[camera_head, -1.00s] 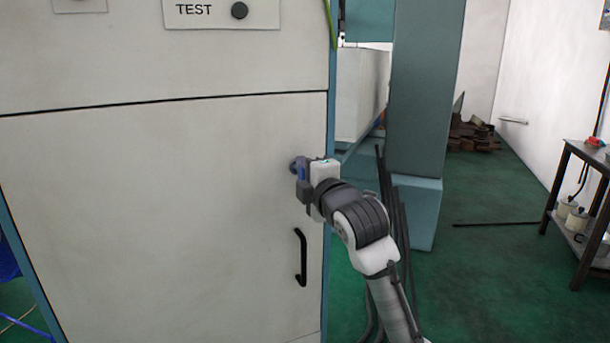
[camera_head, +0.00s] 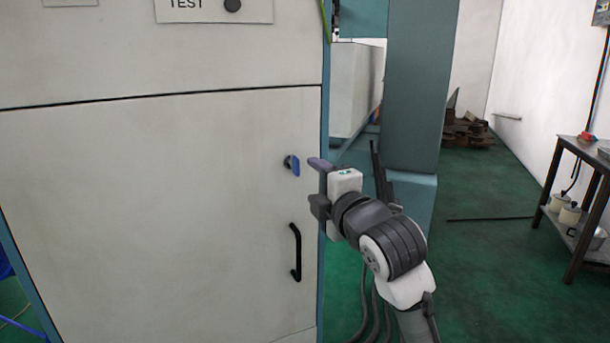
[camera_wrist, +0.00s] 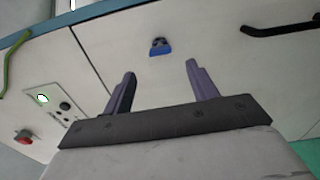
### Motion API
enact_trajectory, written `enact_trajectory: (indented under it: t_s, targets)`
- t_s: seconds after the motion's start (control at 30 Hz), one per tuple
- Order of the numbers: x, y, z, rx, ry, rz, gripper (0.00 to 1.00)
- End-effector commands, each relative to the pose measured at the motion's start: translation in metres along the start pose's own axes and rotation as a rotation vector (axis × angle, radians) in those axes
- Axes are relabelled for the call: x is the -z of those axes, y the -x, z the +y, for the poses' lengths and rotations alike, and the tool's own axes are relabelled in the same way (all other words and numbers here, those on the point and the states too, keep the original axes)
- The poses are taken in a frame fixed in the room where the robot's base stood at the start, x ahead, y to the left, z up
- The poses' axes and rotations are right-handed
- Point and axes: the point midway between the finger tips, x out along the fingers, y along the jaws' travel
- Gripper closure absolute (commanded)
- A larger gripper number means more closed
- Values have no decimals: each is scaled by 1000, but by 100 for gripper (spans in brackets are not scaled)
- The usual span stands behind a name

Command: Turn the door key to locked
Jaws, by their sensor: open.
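The door key (camera_head: 293,165) is a small blue key in a dark round lock on the pale cabinet door (camera_head: 150,220). In the wrist view the key (camera_wrist: 160,50) shows as a blue tab below its dark lock, beyond and between my two fingers. My gripper (camera_head: 315,182) is open and empty, to the right of the key and apart from it. The wrist view shows the gripper (camera_wrist: 158,82) with its fingers spread and nothing between them. I cannot tell the key's exact turn angle.
A black door handle (camera_head: 296,252) sits below the key. A panel marked TEST (camera_head: 213,8) is above. A teal column (camera_head: 420,90) and dark hoses stand right of the cabinet. A metal table (camera_head: 580,190) stands far right, with open green floor before it.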

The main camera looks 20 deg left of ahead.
Motion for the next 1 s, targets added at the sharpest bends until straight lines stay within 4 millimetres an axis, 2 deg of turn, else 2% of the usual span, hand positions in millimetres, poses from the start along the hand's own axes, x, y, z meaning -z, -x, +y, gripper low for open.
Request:
enact_trajectory:
  t_s: [0.1,0.3,0.77,0.87,0.97,1.0]
  targets:
    - [-1,25,0,-1,1,-3,42]
    - [0,49,0,0,0,0,42]
    - [1,54,0,-3,-3,3,42]
    - [20,44,8,-63,-58,39,42]
    - [57,30,26,-184,-174,116,42]
    - [77,26,35,-243,-237,161,42]
